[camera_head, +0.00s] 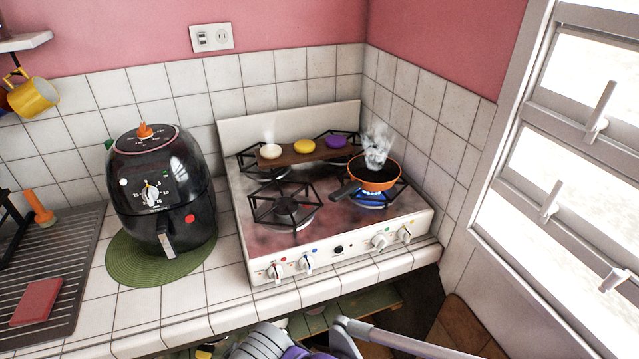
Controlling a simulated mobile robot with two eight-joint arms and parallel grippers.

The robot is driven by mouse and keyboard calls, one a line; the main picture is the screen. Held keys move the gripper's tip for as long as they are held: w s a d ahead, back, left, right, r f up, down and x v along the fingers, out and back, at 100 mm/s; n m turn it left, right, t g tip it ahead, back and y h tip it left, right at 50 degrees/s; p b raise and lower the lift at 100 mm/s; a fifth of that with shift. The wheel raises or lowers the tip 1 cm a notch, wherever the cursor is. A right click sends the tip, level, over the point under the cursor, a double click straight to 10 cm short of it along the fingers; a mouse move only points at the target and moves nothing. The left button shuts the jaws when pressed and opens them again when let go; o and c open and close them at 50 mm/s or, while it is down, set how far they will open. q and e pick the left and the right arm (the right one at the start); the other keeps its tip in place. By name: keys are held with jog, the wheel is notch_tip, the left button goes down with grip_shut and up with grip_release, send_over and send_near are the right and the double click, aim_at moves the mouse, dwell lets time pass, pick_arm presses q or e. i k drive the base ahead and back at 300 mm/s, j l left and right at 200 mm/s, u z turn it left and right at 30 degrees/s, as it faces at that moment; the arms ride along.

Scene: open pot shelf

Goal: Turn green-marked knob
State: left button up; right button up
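The white stove (337,262) stands on the tiled counter with a row of knobs on its front panel. The green-marked knob (380,240) is white and second from the right, with a small green dot by it. To its right is a knob with a yellow-orange mark (405,234). Left of it are a black button (339,249), a blue-marked knob (306,262) and a red-marked knob (276,270). A blue flame (371,205) burns under the orange pan (374,176) on the right front burner, and smoke rises from it. Neither gripper's fingertips show.
Grey and purple parts, probably mine, show at the bottom edge below the stove front. A black air fryer (160,185) stands on a green mat (130,262) left of the stove. A window (560,130) is at the right. A wooden board (290,157) lies across the back burners.

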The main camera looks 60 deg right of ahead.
aim_at(378, 242)
jog(key=z, duration=1.45)
jog(key=i+l+z, duration=0.15)
jog(key=i+l, duration=0.15)
jog(key=i+l+z, duration=0.2)
jog(key=i, duration=0.25)
